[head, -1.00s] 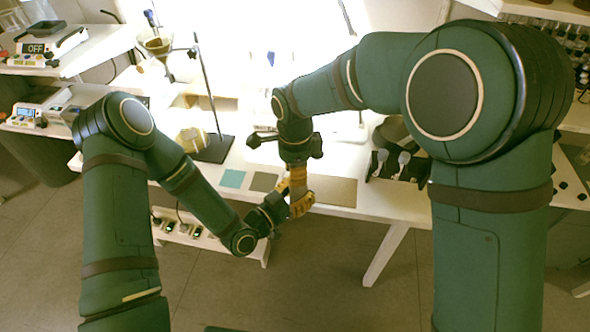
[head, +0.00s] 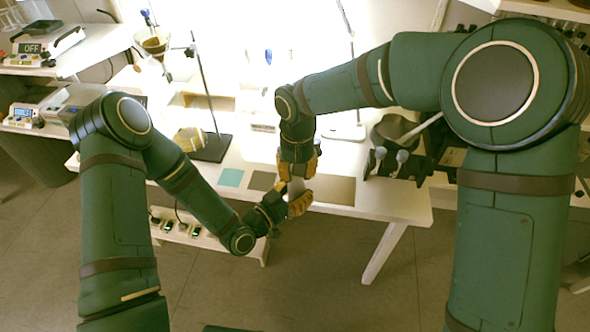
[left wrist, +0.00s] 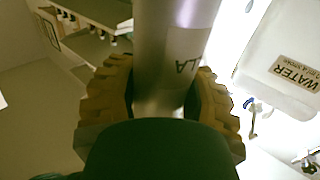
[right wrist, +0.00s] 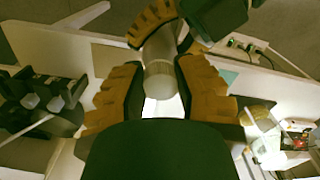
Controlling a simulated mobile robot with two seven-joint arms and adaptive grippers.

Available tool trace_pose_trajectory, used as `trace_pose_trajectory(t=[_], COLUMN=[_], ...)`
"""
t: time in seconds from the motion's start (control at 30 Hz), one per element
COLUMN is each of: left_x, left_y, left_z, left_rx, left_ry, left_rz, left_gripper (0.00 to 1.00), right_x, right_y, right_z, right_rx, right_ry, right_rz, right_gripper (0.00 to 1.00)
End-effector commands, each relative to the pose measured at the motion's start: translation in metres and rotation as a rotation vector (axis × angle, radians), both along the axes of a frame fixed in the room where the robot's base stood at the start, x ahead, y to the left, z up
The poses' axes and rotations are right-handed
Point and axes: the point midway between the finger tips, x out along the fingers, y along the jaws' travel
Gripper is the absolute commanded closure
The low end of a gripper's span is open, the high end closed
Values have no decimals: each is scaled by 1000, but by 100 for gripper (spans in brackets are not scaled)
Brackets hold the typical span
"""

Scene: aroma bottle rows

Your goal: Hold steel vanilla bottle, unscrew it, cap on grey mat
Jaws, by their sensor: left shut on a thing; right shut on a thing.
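The steel vanilla bottle (head: 296,187) is upright in front of the bench edge, held in the air. My left gripper (head: 298,203) is shut on its body from the side. The left wrist view shows the silvery body (left wrist: 178,55) with the letters "LLA" between the fingers. My right gripper (head: 297,166) points down from above, shut around the bottle's top. The right wrist view shows the round metal top (right wrist: 160,80) between its fingers; whether the cap is loose cannot be told. The dark grey mat (head: 262,181) lies bare on the bench.
A teal mat (head: 231,178) lies left of the grey one and a brownish mat (head: 333,191) lies right. A stand with a rod (head: 212,148) is behind. A dark rack (head: 400,165) stands right. A low shelf (head: 200,236) is below.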

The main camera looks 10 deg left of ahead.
Motion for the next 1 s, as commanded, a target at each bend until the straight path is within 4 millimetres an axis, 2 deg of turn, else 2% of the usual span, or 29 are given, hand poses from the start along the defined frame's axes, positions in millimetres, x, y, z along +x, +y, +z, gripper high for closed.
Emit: trace_pose_trajectory(t=[0.7,0.83,1.0], left_x=[-2,-1,-1], left_y=[-3,-2,-2], left_z=[1,1,0], left_rx=[-1,-1,-1], left_ry=[-1,-1,-1], left_rz=[-8,-7,-5], left_gripper=[100,100,100], right_x=[7,8,8], right_y=[-4,-4,-4], right_z=[2,2,2], right_rx=[20,22,20], right_ry=[5,6,8], right_rz=[1403,1562,1631], right_gripper=[100,100,100])
